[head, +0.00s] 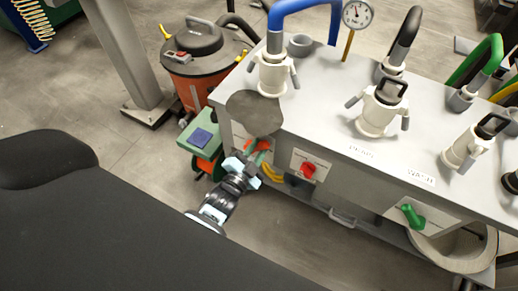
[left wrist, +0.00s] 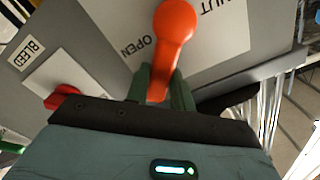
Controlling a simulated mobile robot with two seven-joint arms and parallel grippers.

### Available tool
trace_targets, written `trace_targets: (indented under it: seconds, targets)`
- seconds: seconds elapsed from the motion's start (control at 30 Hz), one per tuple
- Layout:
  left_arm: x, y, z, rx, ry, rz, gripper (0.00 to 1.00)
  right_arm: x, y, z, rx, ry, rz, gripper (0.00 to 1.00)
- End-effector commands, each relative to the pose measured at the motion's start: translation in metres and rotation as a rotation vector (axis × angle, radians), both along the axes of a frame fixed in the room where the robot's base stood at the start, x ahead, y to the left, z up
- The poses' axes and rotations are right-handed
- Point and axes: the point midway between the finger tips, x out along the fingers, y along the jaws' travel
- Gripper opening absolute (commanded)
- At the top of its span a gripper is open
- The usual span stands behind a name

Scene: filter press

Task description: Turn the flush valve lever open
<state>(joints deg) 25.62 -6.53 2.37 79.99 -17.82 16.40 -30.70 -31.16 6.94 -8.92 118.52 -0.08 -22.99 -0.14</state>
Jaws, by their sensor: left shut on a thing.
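The orange-red flush valve lever (left wrist: 175,30) fills the top middle of the left wrist view. Its handle runs down between the green fingers of my left gripper (left wrist: 165,88), which is shut on it. Behind it is a white plate (left wrist: 222,35) with "OPEN" at its left and a partly cut-off "SHUT" at its upper right. In the head view, the lever (head: 251,146) is a small orange patch on the cabinet's front, beside my left gripper (head: 262,160), which partly hides it. My right gripper is not in view.
A red knob (head: 308,170) on a white plate sits just right of my left gripper. A green lever (head: 412,216) is farther right on the cabinet (head: 318,130). A red-and-grey drum vacuum (head: 203,60) stands at the left. Several valves and hoses top the cabinet.

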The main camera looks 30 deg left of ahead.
Motion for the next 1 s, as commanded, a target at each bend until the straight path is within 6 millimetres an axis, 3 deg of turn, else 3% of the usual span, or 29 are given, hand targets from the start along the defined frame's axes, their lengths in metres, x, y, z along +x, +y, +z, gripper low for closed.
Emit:
trace_targets:
  seconds: [0.7,0.73,0.87,1.0]
  targets:
    - [0.0006,0.0017,-0.0025,0.081,-0.004,-0.001,0.0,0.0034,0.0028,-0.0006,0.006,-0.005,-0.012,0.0]
    - [0.0006,0.0017,-0.0025,0.081,-0.004,-0.001,0.26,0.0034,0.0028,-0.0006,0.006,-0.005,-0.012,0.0]
    - [0.0004,0.0018,-0.0027,0.079,-0.003,-0.001,0.43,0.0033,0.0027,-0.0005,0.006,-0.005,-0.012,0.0]
    - [0.0003,0.0019,-0.0027,0.077,-0.003,-0.001,0.45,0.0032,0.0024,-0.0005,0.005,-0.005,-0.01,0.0]
